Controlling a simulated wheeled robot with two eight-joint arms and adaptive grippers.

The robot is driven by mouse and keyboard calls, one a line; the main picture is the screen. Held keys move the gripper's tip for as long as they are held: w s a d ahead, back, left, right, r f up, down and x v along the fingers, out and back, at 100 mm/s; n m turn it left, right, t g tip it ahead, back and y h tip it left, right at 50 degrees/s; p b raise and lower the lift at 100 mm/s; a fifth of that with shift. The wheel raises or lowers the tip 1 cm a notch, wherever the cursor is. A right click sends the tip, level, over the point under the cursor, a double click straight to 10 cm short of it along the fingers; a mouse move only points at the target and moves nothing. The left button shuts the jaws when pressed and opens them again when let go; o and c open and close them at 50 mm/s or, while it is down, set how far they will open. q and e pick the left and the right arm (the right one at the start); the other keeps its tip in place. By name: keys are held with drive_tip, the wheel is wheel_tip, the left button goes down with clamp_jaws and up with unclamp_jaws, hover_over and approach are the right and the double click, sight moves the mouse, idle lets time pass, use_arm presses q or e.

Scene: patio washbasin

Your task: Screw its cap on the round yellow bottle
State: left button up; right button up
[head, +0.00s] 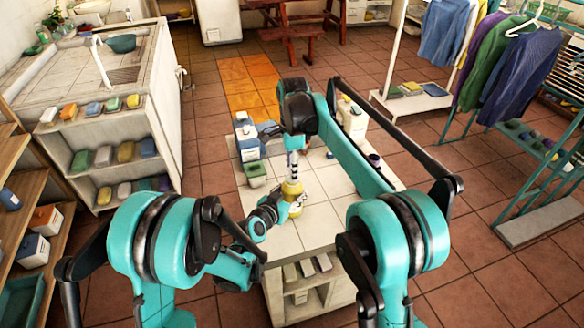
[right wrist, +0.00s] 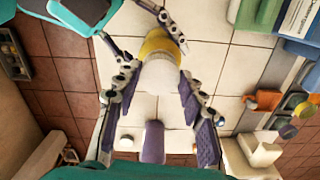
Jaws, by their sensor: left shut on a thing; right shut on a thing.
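The round yellow bottle (head: 291,189) stands upright over the white tiled table, below my right gripper. It also shows in the right wrist view (right wrist: 158,46). My left gripper (head: 284,205) reaches in from the left and is shut on the bottle's body; its fingers (right wrist: 146,40) lie along both sides. My right gripper (head: 293,172) points down from above. In the right wrist view its fingertips (right wrist: 157,82) are on either side of a pale round cap (right wrist: 161,76), shut on it. The cap is in line with the bottle; whether its thread is engaged is hidden.
A white and blue container (head: 246,136) and a green box (head: 256,173) stand at the table's left. A white jug (head: 353,118) and a dark purple item (head: 374,160) stand toward the right back.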

drive_tip(key=shift+f, duration=0.6)
drive_tip(key=m, duration=1.3)
drive_tip(key=o, duration=0.7)
drive_tip(key=shift+r, duration=0.1)
drive_tip(key=shift+r, duration=2.15)
